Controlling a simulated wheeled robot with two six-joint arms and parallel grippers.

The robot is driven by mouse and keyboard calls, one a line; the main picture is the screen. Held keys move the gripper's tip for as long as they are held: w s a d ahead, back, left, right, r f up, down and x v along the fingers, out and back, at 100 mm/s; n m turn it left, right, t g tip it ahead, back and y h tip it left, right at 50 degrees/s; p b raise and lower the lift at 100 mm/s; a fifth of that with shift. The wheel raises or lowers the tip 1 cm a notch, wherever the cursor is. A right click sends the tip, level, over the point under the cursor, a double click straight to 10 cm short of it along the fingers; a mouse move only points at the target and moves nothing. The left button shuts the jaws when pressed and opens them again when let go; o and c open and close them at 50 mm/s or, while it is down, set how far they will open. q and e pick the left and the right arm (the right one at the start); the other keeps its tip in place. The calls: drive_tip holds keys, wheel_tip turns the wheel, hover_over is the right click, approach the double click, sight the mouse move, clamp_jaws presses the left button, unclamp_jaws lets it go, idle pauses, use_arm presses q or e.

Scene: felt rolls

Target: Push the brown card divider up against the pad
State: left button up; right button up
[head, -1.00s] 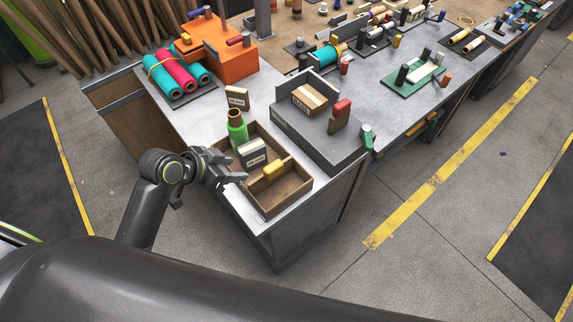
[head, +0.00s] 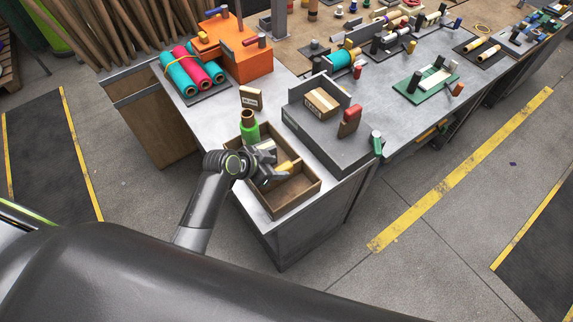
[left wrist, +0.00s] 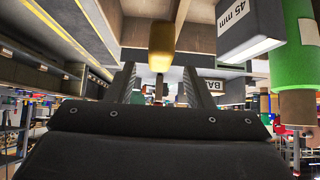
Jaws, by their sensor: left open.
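The wooden tray (head: 287,208) sits at the near corner of the bench. The brown card divider (head: 296,173) seems to cross the tray, partly hidden by my gripper. A yellow knob (head: 287,165) shows at it; it also appears in the left wrist view (left wrist: 161,45). The pad seems to be the grey block with a white "45 mm" label (left wrist: 235,20), mostly hidden by the gripper in the head view. My left gripper (head: 278,167) is open over the tray, its fingers around or just short of the knob; contact is unclear.
A grey platform with a cardboard box (head: 321,102) is at the right. Rolled felt (head: 192,68) lies at the back left.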

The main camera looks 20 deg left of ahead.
sight(283, 167)
use_arm(q)
drive_tip(key=shift+p+x, duration=0.45)
drive_tip(key=shift+x, duration=2.35)
clamp_jaws()
